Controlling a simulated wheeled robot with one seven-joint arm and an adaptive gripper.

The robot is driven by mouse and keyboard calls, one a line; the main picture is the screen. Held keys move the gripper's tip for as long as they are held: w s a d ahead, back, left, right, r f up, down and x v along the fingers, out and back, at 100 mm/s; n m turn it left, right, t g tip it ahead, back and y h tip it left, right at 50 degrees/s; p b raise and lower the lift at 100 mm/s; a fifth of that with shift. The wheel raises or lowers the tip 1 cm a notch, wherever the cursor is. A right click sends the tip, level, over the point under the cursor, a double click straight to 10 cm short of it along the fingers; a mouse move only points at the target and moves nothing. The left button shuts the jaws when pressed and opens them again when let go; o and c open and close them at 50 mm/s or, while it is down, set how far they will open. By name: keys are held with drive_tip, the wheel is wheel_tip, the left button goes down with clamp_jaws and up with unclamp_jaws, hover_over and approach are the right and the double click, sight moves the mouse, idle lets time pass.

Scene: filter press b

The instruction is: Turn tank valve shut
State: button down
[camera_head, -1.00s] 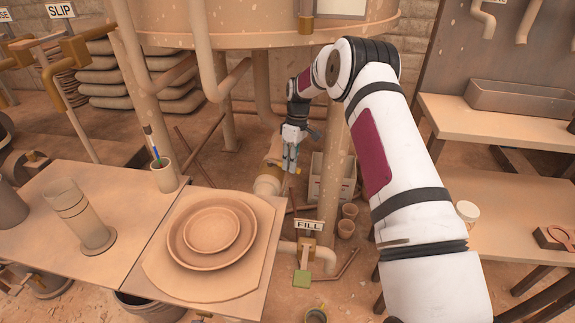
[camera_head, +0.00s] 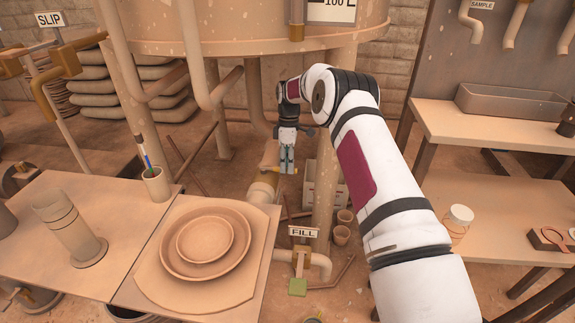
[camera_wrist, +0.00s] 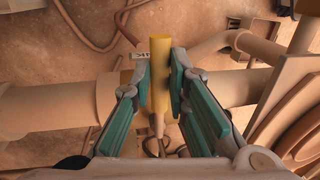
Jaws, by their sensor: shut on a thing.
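The tank valve's yellow lever handle (camera_wrist: 159,72) stands between the green-padded fingers of my gripper (camera_wrist: 160,85) in the wrist view. The jaws are closed around it. In the head view my gripper (camera_head: 287,168) points down below the big tank (camera_head: 240,28), at the brass pipe fitting (camera_head: 266,180). Only small yellow bits of the handle show beside the fingers there. A partly hidden tag (camera_wrist: 140,60) lies behind the left finger in the wrist view. The valve body is mostly hidden by my gripper.
The FILL valve (camera_head: 302,258), with a green handle, sits low in front. A tank leg (camera_head: 325,200) and a crate (camera_head: 310,188) stand right of my gripper. A table with stacked plates (camera_head: 205,245) is at front left. A workbench (camera_head: 520,205) is at right.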

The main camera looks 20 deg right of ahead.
drive_tip(key=shift+w, duration=0.1)
drive_tip(key=c, duration=1.6)
unclamp_jaws()
drive_tip(key=shift+o, duration=0.2)
